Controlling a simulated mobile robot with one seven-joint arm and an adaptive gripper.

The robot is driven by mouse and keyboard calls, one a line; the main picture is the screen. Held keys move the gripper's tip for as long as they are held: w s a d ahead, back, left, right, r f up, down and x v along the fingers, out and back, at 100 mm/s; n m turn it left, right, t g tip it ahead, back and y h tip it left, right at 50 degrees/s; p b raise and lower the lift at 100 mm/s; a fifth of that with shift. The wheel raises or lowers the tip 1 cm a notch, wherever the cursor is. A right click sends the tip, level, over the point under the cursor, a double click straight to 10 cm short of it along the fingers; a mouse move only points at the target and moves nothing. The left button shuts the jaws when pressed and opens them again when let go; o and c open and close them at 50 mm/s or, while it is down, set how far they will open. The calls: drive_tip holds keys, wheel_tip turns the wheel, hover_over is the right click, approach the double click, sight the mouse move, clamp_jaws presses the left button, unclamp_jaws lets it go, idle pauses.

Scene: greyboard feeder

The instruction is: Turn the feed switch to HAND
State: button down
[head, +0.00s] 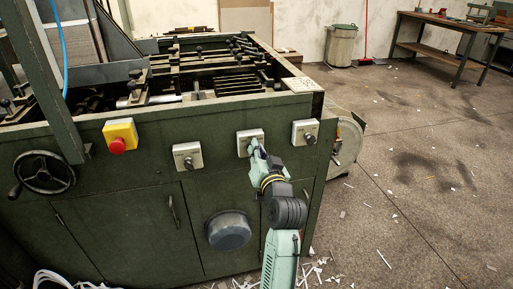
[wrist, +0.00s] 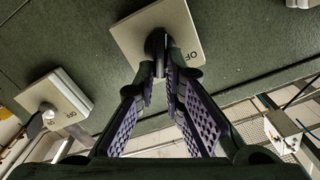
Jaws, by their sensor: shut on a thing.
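Three pale square plates with dark rotary knobs sit on the green front panel: the left switch (head: 187,156), the middle switch (head: 244,136) and the right switch (head: 305,131). My gripper (head: 256,151) is at the middle switch and covers most of its knob. In the wrist view my gripper (wrist: 162,70) is shut on the dark knob of this plate (wrist: 138,30), whose readable marking is OFF. Another plate (wrist: 48,98), also marked OFF, shows at the left. The HAND marking and any name on the held switch are not legible, and the fingers hide the knob's pointer.
A yellow box with a red button (head: 119,136) and a black handwheel (head: 43,172) are on the panel's left. A round dark cover (head: 229,230) sits below the middle switch. The floor (head: 400,200) at the right is open, with paper scraps.

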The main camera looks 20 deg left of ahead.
drive_tip(key=shift+w+d+f+m+p, duration=0.15)
drive_tip(key=shift+m+p, duration=0.2)
drive_tip(key=shift+m, duration=0.6)
drive_tip(key=shift+d+r+m+p, duration=0.1)
drive_tip(key=shift+m+p, duration=0.25)
drive_tip(key=shift+m, duration=0.6)
drive_tip(key=shift+f, duration=0.1)
drive_tip(key=c, duration=1.7)
unclamp_jaws()
drive_tip(key=v, duration=1.2)
